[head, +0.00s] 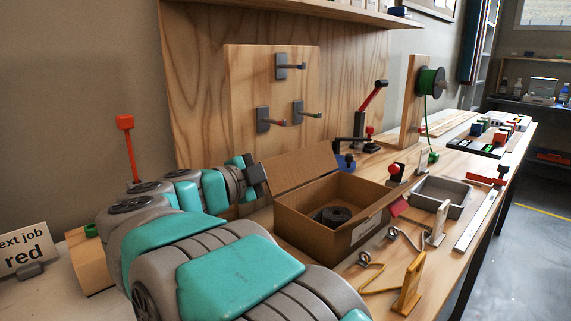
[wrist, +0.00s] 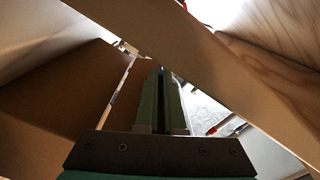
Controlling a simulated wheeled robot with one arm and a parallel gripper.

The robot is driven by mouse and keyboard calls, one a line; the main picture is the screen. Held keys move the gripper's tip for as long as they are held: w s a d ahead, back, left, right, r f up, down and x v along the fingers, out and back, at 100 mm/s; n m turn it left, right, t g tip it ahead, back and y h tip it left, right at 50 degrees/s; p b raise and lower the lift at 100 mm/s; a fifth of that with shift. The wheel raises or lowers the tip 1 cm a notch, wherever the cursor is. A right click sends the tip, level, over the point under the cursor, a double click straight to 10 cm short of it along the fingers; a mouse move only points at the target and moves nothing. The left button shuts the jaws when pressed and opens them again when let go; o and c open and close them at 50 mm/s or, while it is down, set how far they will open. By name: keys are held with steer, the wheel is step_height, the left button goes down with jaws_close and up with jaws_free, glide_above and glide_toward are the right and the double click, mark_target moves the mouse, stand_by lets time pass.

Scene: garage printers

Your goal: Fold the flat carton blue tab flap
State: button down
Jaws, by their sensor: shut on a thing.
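The brown carton (head: 330,222) stands open on the bench, with a dark coil (head: 333,215) inside. Its back-left flap (head: 292,167) stands up and leans outward. A blue tab (head: 346,161) shows by the flap's far end, and a red tab (head: 399,207) by the right side. My gripper (head: 256,174) is at the flap's near left end; its fingertips are hidden behind the flap in the head view. In the wrist view, its green fingers (wrist: 160,75) are close together, their tips at a pale diagonal cardboard edge (wrist: 210,65). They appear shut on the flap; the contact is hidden.
A grey tray (head: 441,196), a yellow stand (head: 411,285) and wire hooks lie right of the carton. A red-handled clamp (head: 372,105) and a green spool (head: 430,82) stand behind it.

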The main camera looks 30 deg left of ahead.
steer(key=c, duration=1)
jaws_free()
steer(key=shift+b+v, duration=0.5)
steer(key=shift+v, duration=3.4)
steer(key=shift+c, duration=0.2)
